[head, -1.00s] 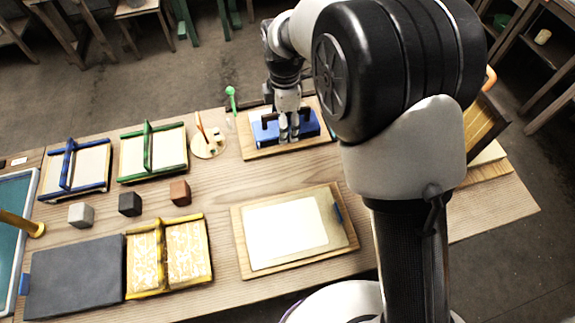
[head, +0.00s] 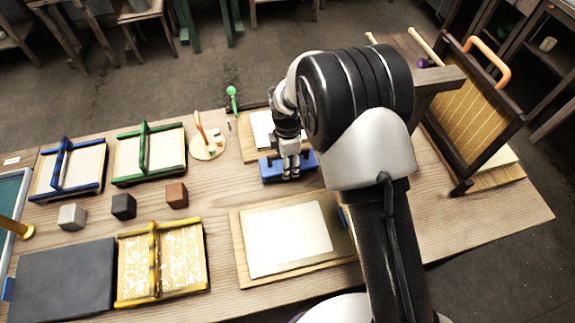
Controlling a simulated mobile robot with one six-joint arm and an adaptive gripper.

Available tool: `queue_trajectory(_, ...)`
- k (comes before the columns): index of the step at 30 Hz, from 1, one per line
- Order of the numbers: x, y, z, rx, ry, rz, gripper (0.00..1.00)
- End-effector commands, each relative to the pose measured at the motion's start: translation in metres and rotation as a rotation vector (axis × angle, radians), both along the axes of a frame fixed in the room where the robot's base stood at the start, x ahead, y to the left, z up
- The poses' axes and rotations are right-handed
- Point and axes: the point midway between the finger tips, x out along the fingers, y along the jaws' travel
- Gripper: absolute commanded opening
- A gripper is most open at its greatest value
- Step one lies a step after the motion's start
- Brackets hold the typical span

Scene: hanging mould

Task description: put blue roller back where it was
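The blue roller (head: 273,170) shows as a long blue body with a dark handle, lying crosswise at my gripper. My gripper (head: 290,176) points down with its fingers close together at the roller's middle, shut on its handle, though the contact is partly hidden. The roller is at the front edge of the back wooden board (head: 249,149), which carries a white sheet (head: 262,128). I cannot tell whether the roller touches the table or hangs just above it. A small blue piece (head: 344,216) at the front board's right edge is mostly hidden by my arm.
The front board (head: 240,240) bears a pale sheet (head: 288,240). Blue (head: 68,165), green (head: 147,135) and yellow (head: 153,258) frames, several small cubes and a grey slab (head: 62,280) lie left. A tilted dark-framed mould (head: 470,110) stands right. Bare wood lies left of the roller.

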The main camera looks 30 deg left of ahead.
Motion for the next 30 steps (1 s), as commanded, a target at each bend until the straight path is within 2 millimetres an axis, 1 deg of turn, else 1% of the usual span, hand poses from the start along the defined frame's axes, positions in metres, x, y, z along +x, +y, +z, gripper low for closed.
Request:
queue_trajectory(1, 0.0, 0.0, -0.011, -0.001, 0.002, 0.0, 0.12)
queue_trajectory(3, 0.0, 0.0, -0.019, -0.001, 0.001, 0.0, 0.12)
queue_trajectory(11, 0.0, 0.0, -0.018, 0.001, -0.001, 0.0, 0.12)
queue_trajectory(23, -0.001, -0.001, -0.033, -0.003, 0.003, 0.0, 0.12)
queue_trajectory(26, -0.002, -0.002, -0.034, -0.004, 0.005, 0.0, 0.13)
queue_trajectory(27, -0.003, -0.002, -0.035, -0.005, 0.006, 0.0, 0.57)
queue_trajectory(30, -0.003, -0.002, -0.035, -0.006, 0.007, 0.0, 0.63)
